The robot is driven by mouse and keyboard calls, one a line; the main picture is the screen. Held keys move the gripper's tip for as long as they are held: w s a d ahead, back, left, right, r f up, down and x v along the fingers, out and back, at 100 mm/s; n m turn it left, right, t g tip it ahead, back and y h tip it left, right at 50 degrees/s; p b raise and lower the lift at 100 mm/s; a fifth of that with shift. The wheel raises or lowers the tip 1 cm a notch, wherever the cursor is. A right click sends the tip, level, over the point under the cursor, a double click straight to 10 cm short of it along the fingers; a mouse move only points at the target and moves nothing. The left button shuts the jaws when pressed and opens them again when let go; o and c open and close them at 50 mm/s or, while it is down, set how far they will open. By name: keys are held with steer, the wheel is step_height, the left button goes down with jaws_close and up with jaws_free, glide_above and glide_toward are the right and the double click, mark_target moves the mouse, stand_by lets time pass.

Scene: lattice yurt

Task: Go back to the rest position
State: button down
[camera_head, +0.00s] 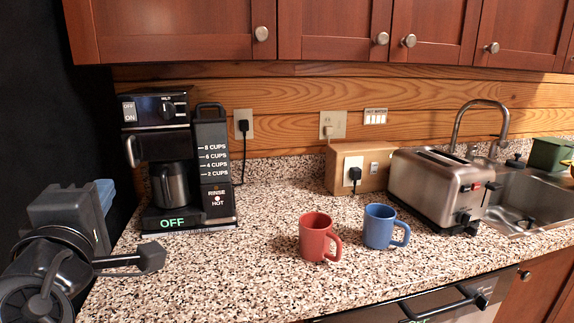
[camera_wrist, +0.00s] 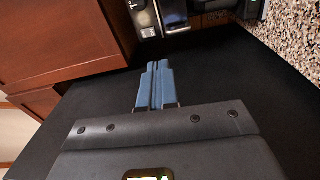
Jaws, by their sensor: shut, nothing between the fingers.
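My gripper (camera_wrist: 157,66) shows in the wrist view with its two blue fingers pressed together and nothing between them. In the head view my arm is at the lower left, beside the counter's left end, and part of the blue fingers (camera_head: 106,196) shows behind its dark housing. The gripper is apart from everything on the counter. The coffee maker (camera_head: 160,110) stands just right of it; part of it also shows at the top of the wrist view (camera_wrist: 172,14).
The speckled counter (camera_head: 200,270) holds a red mug (camera_head: 315,238), a blue mug (camera_head: 379,227) and a steel toaster (camera_head: 430,185). A sink (camera_head: 525,195) is at the right. Wooden cabinets (camera_head: 330,30) hang above. The counter's front left is clear.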

steer(key=s+d+f+m+g, duration=0.2)
steer(key=s+d+f+m, duration=0.15)
steer(key=d+f, duration=1.7)
steer(key=s+d+f+m+g, duration=0.1)
steer(key=s+d+f+m, duration=0.4)
steer(key=s+d+f, duration=0.6)
steer(key=s+d+r+m+h, duration=0.1)
steer(key=s+d+r+m, duration=0.2)
steer(key=s, duration=0.5)
steer(key=s+d+r+m+h, duration=0.2)
steer(key=s+d+r+m, duration=0.1)
steer(key=s+d+m, duration=0.2)
steer(key=s+d+r+m+h, duration=0.2)
steer(key=s+d+m, duration=0.2)
steer(key=s+d, duration=0.3)
steer(key=v, duration=0.4)
steer(key=shift+s+d+f, duration=0.15)
steer(key=shift+s+d, duration=0.1)
steer(key=shift+s, duration=0.25)
